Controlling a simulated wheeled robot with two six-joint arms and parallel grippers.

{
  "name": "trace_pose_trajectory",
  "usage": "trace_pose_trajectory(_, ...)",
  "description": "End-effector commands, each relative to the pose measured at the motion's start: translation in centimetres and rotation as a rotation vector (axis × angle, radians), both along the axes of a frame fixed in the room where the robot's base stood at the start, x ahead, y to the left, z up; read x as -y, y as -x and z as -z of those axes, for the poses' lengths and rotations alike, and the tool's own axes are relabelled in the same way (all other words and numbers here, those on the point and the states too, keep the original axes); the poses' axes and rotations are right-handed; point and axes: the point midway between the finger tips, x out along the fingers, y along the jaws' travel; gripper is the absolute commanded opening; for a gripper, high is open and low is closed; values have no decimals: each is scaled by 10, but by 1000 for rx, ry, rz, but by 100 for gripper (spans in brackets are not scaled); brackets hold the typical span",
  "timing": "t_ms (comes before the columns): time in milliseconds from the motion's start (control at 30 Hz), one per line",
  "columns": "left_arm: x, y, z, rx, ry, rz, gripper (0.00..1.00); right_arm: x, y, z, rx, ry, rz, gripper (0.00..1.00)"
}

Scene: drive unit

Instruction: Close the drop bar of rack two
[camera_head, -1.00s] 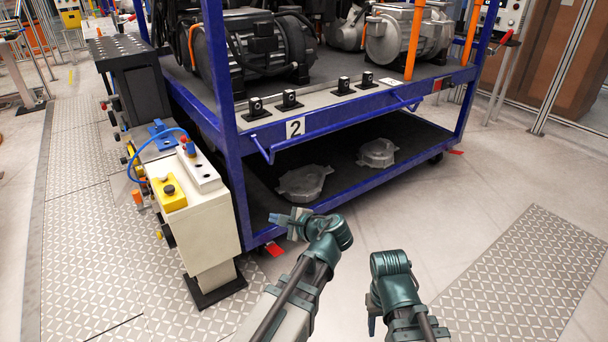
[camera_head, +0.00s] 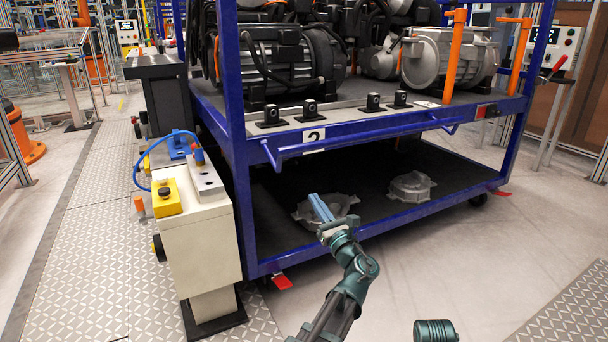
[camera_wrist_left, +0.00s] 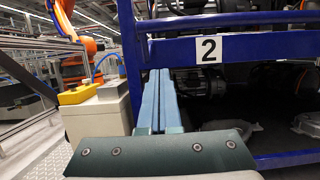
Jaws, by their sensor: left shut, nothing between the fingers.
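Rack two is a blue wheeled frame (camera_head: 243,205) with a white "2" label (camera_head: 314,134) on its front beam. The label also shows in the wrist view (camera_wrist_left: 208,49). The drop bar (camera_head: 375,137) is a blue bar with bent ends, running along the front of that beam and standing out from it. In the head view it crosses the label's lower part. My right gripper is out of view.
Motors (camera_head: 280,62) and black blocks (camera_head: 310,110) sit on the upper shelf. Two grey castings (camera_head: 410,186) lie on the lower shelf. A beige box station (camera_head: 195,245) with a yellow button box (camera_head: 166,197) stands left. Open floor lies right.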

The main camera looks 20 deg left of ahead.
Motion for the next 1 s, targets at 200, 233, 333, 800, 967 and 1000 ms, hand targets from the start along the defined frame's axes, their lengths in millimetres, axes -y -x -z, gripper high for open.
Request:
trace_pose_trajectory(200, -19, -16, -11, 0, 2, -3, 0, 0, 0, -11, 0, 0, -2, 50)
trace_pose_trajectory(233, -24, -20, -13, 1, 3, -3, 0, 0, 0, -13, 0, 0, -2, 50)
trace_pose_trajectory(333, -40, -33, -19, 1, 4, -3, 0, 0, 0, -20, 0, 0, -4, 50)
trace_pose_trajectory(800, -85, -66, -59, 1, 4, 0, 0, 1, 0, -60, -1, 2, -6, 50)
trace_pose_trajectory(967, -88, -69, -65, 2, 4, 0, 0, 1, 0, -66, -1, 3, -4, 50)
trace_pose_trajectory(1000, -88, -69, -66, 2, 4, 0, 0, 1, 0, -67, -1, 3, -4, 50)
